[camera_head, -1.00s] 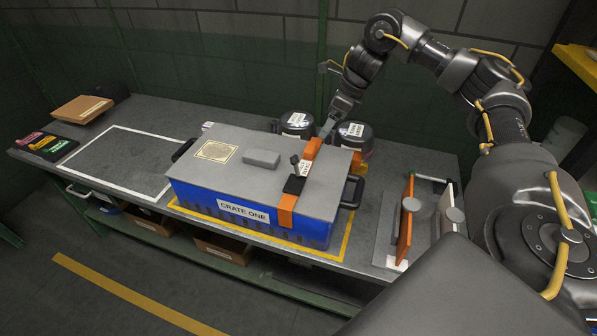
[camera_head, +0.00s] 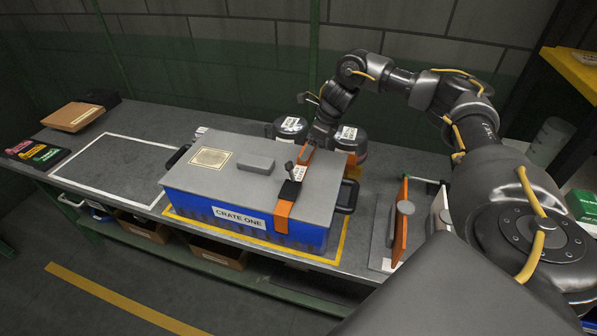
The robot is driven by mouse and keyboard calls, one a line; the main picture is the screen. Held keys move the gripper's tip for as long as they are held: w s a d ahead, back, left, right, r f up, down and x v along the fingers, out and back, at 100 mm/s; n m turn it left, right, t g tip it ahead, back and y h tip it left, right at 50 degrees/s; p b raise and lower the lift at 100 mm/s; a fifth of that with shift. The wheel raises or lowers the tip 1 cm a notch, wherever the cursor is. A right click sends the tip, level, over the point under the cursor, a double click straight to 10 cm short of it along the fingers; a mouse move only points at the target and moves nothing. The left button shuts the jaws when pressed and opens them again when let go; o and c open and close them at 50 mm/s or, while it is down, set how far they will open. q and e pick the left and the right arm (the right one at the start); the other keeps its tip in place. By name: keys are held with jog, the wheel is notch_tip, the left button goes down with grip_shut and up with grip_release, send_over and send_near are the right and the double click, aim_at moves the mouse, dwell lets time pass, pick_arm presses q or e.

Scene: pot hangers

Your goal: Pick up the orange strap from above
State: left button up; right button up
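The orange strap (camera_head: 282,213) runs from the front face of the blue crate labelled CRATE ONE (camera_head: 200,206) over the right part of its grey lid. A black buckle (camera_head: 289,191) and a white tag (camera_head: 301,173) sit on it, and its far part (camera_head: 306,155) reaches the lid's back edge. My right gripper (camera_head: 312,145) is at that far part, pointing down from behind and above. Its fingertips are small and partly hidden, so I cannot tell whether they are open or grip the strap. My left gripper is not in view.
Two dark round containers (camera_head: 291,129) (camera_head: 350,141) stand behind the crate, close to my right gripper. A rack with upright orange (camera_head: 401,222) and grey panels stands right of the crate. The white-outlined area (camera_head: 120,170) on the left is empty.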

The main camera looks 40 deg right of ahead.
jog(key=p+x, duration=0.1)
jog(key=x, duration=0.2)
jog(key=shift+w+f, duration=0.25)
jog(key=shift+s, duration=0.1)
jog(key=shift+c, duration=1)
jog(key=shift+r, duration=0.1)
jog(key=c, duration=0.9)
